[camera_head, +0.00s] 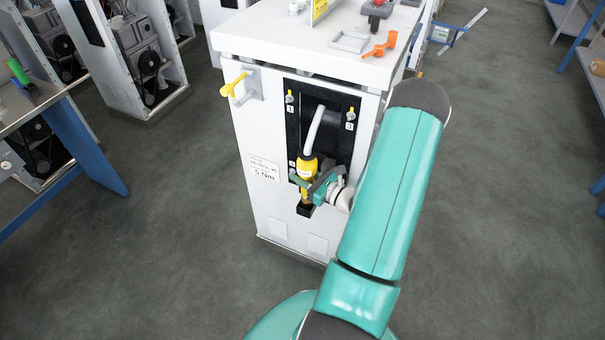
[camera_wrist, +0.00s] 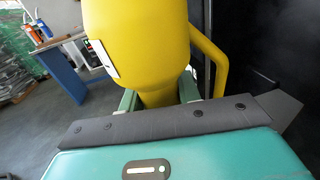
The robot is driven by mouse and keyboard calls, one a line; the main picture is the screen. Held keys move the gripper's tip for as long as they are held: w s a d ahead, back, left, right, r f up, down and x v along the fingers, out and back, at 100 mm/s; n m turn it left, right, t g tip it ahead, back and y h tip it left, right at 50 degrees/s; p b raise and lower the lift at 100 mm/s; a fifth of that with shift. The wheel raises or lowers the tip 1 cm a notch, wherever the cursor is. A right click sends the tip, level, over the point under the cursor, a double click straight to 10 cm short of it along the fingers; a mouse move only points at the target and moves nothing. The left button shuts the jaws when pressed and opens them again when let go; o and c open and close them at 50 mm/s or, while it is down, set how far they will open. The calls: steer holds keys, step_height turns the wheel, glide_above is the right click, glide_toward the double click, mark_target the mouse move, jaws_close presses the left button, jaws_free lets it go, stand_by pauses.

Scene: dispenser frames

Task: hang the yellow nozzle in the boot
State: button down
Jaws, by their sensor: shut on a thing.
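The yellow nozzle (camera_head: 307,166) is on the front of the white cabinet, upright, with a pale hose (camera_head: 315,128) running up from its top. My gripper (camera_head: 316,186) is shut on the nozzle's lower, narrower part. In the wrist view the nozzle's thick yellow body (camera_wrist: 140,35) fills the upper middle, with a white label on its left and a loop handle on its right. Green fingers flank its neck. The black boot (camera_head: 305,210) sits low on the cabinet front, just below the nozzle. Whether the nozzle's tip is inside it, I cannot tell.
The white cabinet (camera_head: 262,215) stands in front of me, with a black recessed panel (camera_head: 344,125) behind the hose. A yellow lever (camera_head: 235,83) sticks out at its upper left. An orange part (camera_head: 380,46) lies on top.

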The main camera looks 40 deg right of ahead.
steer(key=shift+f, duration=2.35)
steer(key=c, duration=0.9)
jaws_free()
steer(key=shift+f, duration=0.1)
steer(key=shift+s, duration=0.1)
steer(key=s, duration=0.4)
steer(key=s+d, duration=0.1)
steer(key=s, duration=0.4)
steer(key=s+d, duration=0.1)
steer(key=s, duration=0.3)
steer(key=shift+s, duration=0.25)
